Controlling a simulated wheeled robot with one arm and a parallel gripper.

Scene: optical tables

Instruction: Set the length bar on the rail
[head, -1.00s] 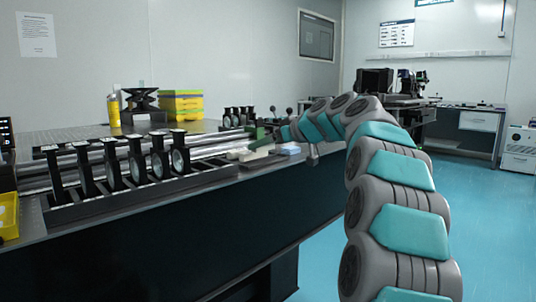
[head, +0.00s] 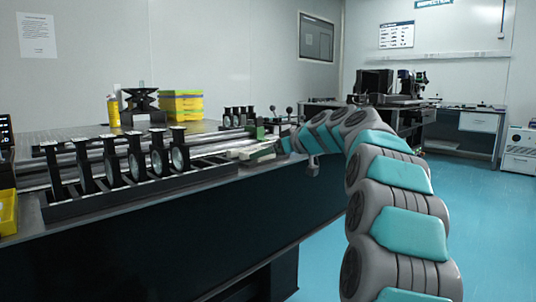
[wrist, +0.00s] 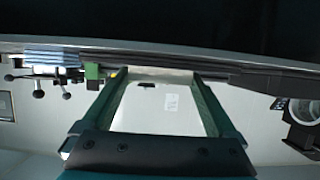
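My gripper (wrist: 157,77) shows in the wrist view as two green fingers set wide apart, with nothing clearly held between them. A pale strip (wrist: 172,76) lies across the gap at the table edge; I cannot tell whether it touches the fingers. In the head view, my arm's end hangs at the table's front edge, beside a pale bar-like piece (head: 258,153). I cannot tell whether that piece is the length bar. A long dark rail (head: 150,193) runs along the front of the table.
Several black lens mounts (head: 133,160) stand upright in a row over the rail. Yellow boxes (head: 181,106), a yellow bottle (head: 113,111) and a black jack (head: 142,106) stand behind. The table's front edge is close to my arm. Open blue floor (head: 450,215) lies at the right.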

